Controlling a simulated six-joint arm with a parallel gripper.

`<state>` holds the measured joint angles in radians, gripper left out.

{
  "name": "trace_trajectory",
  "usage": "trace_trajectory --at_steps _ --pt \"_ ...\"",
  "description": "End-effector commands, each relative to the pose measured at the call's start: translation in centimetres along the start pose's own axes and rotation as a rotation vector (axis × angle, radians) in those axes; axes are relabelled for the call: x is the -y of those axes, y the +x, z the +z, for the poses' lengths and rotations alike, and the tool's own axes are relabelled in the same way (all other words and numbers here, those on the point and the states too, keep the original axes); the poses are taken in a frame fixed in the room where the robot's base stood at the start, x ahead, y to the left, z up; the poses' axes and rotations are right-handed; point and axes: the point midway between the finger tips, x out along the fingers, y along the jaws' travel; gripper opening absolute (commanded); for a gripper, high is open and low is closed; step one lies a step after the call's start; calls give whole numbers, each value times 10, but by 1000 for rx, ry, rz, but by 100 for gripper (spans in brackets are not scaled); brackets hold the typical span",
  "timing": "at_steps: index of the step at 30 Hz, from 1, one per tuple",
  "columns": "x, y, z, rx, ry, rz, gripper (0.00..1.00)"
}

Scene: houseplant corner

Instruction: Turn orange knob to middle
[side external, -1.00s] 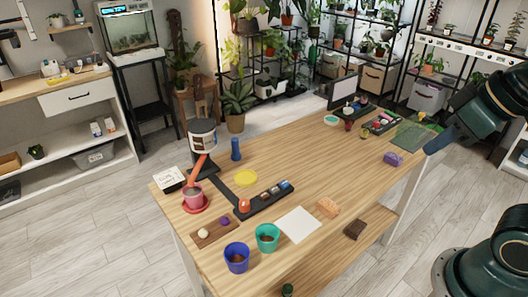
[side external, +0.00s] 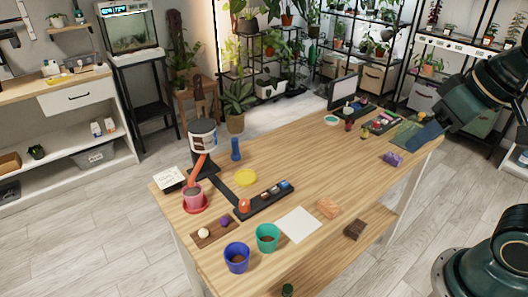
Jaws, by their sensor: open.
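The orange knob (side external: 244,206) is at the near left end of a black control strip (side external: 262,203) on the wooden table. Its setting is too small to read. More small controls stand along the strip, with a blue one (side external: 284,184) at the far end. My gripper (side external: 424,132) is over the far right end of the table, beside a green sheet (side external: 404,131). It is open, apart from the knob, with most of the table's length between them. Its fingertips are hard to make out.
A dispenser (side external: 203,137) with an orange chute stands left, over a red pot (side external: 193,197). Blue (side external: 237,259) and teal (side external: 267,238) pots stand at the near edge. Mid-table is clear.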

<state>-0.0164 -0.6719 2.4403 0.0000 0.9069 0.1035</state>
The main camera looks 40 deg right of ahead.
Motion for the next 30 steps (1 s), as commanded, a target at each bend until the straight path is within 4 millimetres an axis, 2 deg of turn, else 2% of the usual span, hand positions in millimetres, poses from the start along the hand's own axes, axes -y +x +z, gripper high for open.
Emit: trace_trajectory --at_steps 7,14,23,30 --pt "13 9 -43 63 187 -2 49" --pt "30 27 -86 123 388 12 49" --pt "57 66 -136 197 644 53 49" --pt "82 108 -167 248 847 106 49"
